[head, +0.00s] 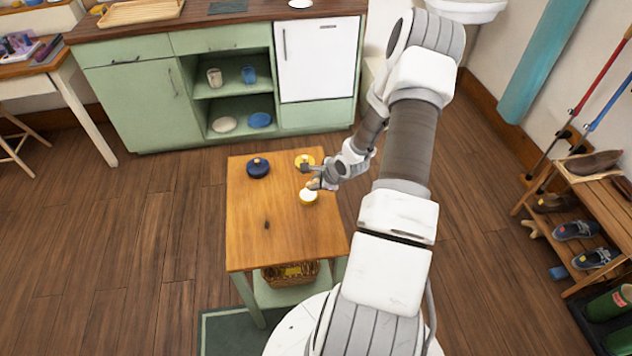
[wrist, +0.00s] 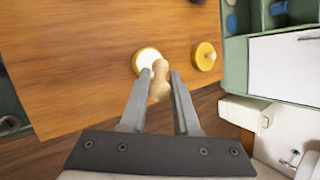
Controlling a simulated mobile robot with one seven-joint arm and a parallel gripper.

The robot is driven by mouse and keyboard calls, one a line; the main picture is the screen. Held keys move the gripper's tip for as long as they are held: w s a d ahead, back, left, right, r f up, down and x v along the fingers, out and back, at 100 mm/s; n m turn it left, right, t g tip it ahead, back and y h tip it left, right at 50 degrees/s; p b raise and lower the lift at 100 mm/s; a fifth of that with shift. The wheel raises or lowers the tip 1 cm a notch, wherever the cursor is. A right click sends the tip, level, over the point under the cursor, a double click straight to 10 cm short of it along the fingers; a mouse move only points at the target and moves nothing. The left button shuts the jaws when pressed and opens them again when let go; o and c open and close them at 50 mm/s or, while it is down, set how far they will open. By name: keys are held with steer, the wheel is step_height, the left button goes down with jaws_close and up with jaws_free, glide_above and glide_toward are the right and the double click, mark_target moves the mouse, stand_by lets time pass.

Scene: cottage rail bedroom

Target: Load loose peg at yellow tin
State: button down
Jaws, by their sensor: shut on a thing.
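My gripper (wrist: 160,76) is shut on a pale wooden peg (wrist: 159,83), which has a rounded, waisted shape. In the head view my gripper (head: 316,184) is above the right side of the small wooden table. A yellow tin (head: 308,201) with a white top face is right by the peg. In the wrist view this tin (wrist: 137,66) is just beyond the peg and partly hidden by the left finger. I cannot tell whether peg and tin touch. A second yellow tin (wrist: 204,60) with a wooden knob stands farther right; the head view shows it behind (head: 311,161).
A dark blue tin (head: 258,171) stands at the table's (head: 285,235) back left. A small dark mark (head: 266,225) lies on the bare tabletop. A basket (head: 290,275) sits below. Green cabinets (head: 130,100) stand behind, and a shoe rack (head: 560,215) at right.

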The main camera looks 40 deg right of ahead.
steer(key=shift+r+p, duration=1.7)
steer(key=shift+r, duration=0.35)
